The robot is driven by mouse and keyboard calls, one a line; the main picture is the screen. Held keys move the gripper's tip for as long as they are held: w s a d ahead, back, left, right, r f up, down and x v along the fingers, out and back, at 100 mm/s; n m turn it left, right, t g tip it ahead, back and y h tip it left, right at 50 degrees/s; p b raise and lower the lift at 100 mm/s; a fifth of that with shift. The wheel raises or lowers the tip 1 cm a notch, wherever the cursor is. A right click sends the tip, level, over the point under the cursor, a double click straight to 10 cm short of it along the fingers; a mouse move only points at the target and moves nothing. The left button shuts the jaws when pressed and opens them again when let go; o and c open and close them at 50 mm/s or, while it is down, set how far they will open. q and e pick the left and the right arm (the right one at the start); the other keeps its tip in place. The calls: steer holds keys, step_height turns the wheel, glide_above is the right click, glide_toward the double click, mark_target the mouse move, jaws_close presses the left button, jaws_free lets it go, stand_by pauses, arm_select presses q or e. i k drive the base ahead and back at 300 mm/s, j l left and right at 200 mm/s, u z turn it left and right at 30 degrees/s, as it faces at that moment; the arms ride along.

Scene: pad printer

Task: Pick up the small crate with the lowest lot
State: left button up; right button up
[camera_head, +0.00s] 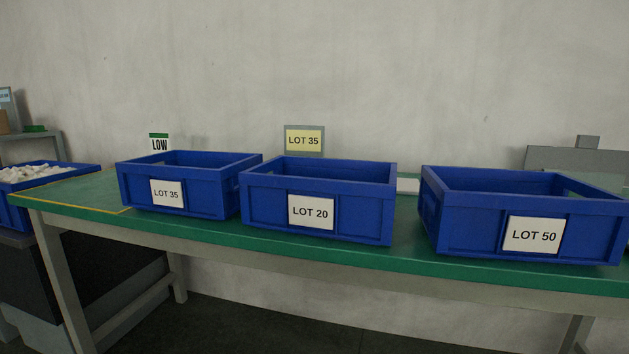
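Three small blue crates stand in a row on a green-topped table. The left crate (206,199) has a white label reading LOT 35. The middle crate (360,216) has a label reading LOT 20, the lowest number of the three. The right crate (468,230) has a label reading LOT 50. All three sit upright, and their insides show only in part; I see no contents. Neither of my grippers is in the head view.
The table (330,258) has bare room at its left end, inside a yellow line. Another blue crate with white pieces (40,172) is at far left. A grey wall is behind.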

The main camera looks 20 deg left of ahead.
mark_target(346, 199)
steer(key=i+j, duration=0.2)
steer(key=i+j+z, duration=0.15)
steer(key=j, duration=0.25)
steer(key=i+j, duration=0.3)
steer(key=j+z, duration=0.05)
